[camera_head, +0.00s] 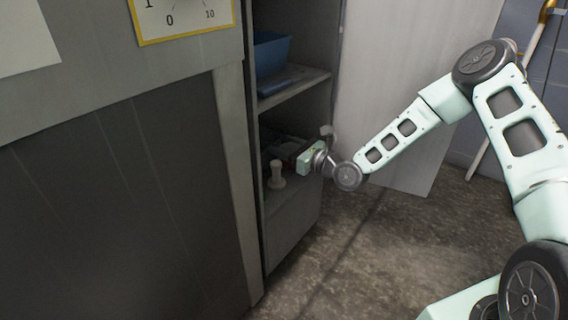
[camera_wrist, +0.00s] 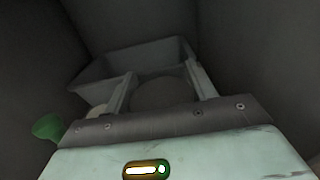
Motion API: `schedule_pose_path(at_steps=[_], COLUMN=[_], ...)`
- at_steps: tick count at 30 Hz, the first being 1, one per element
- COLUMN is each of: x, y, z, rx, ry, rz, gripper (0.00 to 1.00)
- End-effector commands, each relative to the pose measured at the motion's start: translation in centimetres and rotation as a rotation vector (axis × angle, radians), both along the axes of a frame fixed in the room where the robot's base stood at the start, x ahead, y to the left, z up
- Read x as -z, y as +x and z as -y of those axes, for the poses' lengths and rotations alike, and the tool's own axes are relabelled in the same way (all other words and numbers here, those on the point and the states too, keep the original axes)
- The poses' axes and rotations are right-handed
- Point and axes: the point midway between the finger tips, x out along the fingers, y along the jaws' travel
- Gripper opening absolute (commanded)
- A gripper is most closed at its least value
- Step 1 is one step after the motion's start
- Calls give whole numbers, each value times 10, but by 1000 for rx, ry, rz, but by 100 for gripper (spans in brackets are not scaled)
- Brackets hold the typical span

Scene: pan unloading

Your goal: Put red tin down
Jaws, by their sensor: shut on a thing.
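My gripper (camera_head: 296,162) reaches into the lower compartment of the open cabinet. The wrist view shows its two fingers (camera_wrist: 160,76) on either side of a dark round thing (camera_wrist: 160,95), which I take to be the red tin. Its colour is too dim to tell there. The fingers are shut on it. In the head view the tin is mostly hidden by my gripper and the cabinet's shade. I cannot tell whether the tin touches the shelf (camera_head: 298,196).
A grey open bin (camera_wrist: 125,62) lies just beyond the fingers. A green thing (camera_wrist: 48,127) and a pale round thing (camera_wrist: 97,110) are at the left. A pale knobbed object (camera_head: 277,176) stands near the shelf's front. A blue bin (camera_head: 271,54) sits on the shelf above.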

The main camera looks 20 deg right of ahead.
Motion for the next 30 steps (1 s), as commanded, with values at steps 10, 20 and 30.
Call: schedule_pose_path(at_steps=[10,20,30], x=[34,36,31], y=[0,0,0], z=[0,0,0], rx=[0,0,0], ry=[0,0,-2], rz=[1,0,1], gripper=[29,65,65])
